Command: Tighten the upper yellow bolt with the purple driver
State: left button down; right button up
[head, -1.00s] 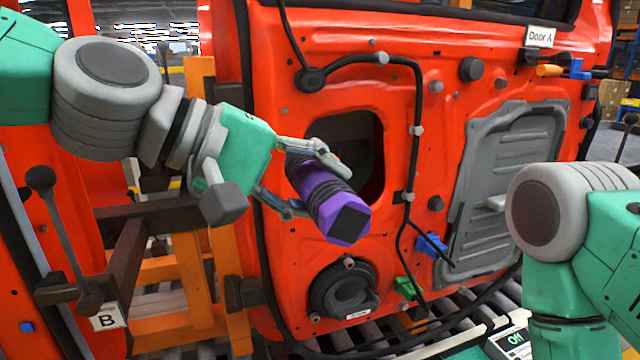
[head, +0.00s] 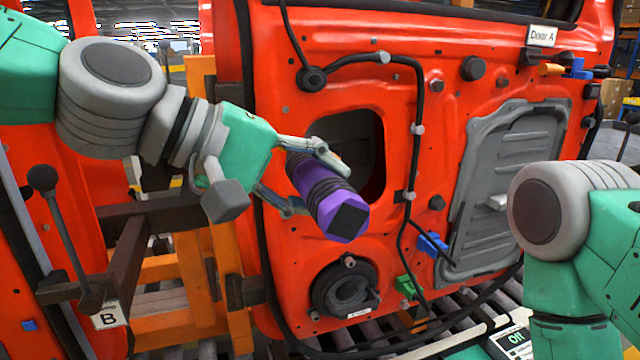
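The purple driver (head: 340,208), with dark grip bands and a dark square end face, is in my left gripper (head: 311,184). It is tilted, its dark end toward the camera and low right, its other end toward the door's opening. The fingers lie on either side of it, and it hangs clear in front of the red door (head: 440,140). A small yellow-orange piece (head: 551,69) sits at the door's upper right beside a blue one; I cannot tell whether it is the upper bolt. My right arm shows at lower right, but its gripper is out of view.
A dark opening (head: 371,150) lies behind the driver, and a black cable (head: 416,95) runs down beside it. A grey panel (head: 508,180) covers the door's right part. A lever with a black knob (head: 42,178) stands at left. A round speaker (head: 346,288) sits below.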

aim_at(311, 190)
pick_arm(q)
jog(key=shift+w+a+r+p, duration=0.1)
jog(key=shift+w+a+p, duration=0.15)
jog(key=shift+w, duration=0.4)
jog(key=shift+w+a+p, duration=0.2)
jog(key=shift+w+p, duration=0.05)
jog(key=shift+w, duration=0.4)
dwell(1.6)
jog(key=shift+w+a+r, duration=0.1)
jog(key=shift+w+r, duration=0.05)
jog(key=shift+w, duration=0.4)
dwell(1.0)
jog(key=shift+s, duration=0.1)
jog(key=shift+s+d, duration=0.2)
jog(key=shift+s, duration=0.55)
jog(key=shift+s+d, duration=0.2)
jog(key=shift+s, duration=0.5)
jog(key=shift+s+d, duration=0.25)
jog(key=shift+s, duration=0.4)
jog(key=shift+s+d, duration=0.2)
jog(key=shift+s, duration=0.4)
jog(key=shift+s+d, duration=0.25)
jog(key=shift+s, duration=0.4)
jog(key=shift+f, duration=0.25)
